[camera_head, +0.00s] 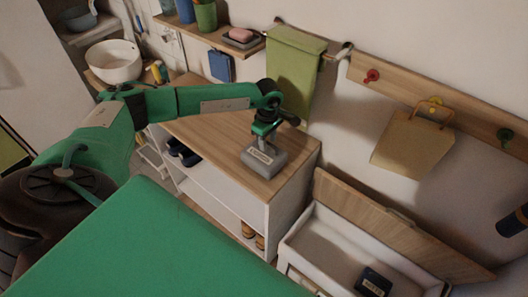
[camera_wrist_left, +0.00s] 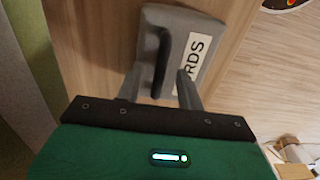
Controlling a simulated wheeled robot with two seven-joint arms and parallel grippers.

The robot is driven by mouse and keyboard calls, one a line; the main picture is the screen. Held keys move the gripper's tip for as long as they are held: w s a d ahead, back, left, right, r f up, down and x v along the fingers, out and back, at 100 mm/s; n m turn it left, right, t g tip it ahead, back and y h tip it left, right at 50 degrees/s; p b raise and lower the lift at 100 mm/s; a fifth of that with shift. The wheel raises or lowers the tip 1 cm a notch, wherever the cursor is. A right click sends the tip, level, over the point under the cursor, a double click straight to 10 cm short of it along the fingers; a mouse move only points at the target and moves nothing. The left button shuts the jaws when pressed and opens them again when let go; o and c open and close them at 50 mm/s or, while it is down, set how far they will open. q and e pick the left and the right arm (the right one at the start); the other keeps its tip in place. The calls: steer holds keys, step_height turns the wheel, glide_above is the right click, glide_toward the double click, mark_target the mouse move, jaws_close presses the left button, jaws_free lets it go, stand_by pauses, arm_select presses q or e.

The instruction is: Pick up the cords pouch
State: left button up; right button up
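The cords pouch (camera_head: 264,163) is a grey block-like pouch with a white label, on the wooden top of a white shelf unit. In the left wrist view the pouch (camera_wrist_left: 205,40) shows part of its label, reading "RDS", and a dark upright handle (camera_wrist_left: 162,62). My left gripper (camera_head: 263,141) is right above the pouch. In the left wrist view its fingers (camera_wrist_left: 160,88) are apart, one on each side of the handle, with gaps visible. Whether the fingertips touch the pouch top I cannot tell. My right gripper is not in view.
A green towel (camera_head: 292,72) hangs behind the shelf unit's top (camera_head: 205,135). A wall shelf (camera_head: 216,38) holds cups and a soap dish. An open white bin (camera_head: 327,250) at lower right contains a dark labelled item (camera_head: 374,282). A beige bag (camera_head: 412,143) hangs from a peg rail.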

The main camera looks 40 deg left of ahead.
arm_select(q)
steer(key=shift+f, duration=0.2)
jaws_close()
steer(key=shift+r, duration=0.2)
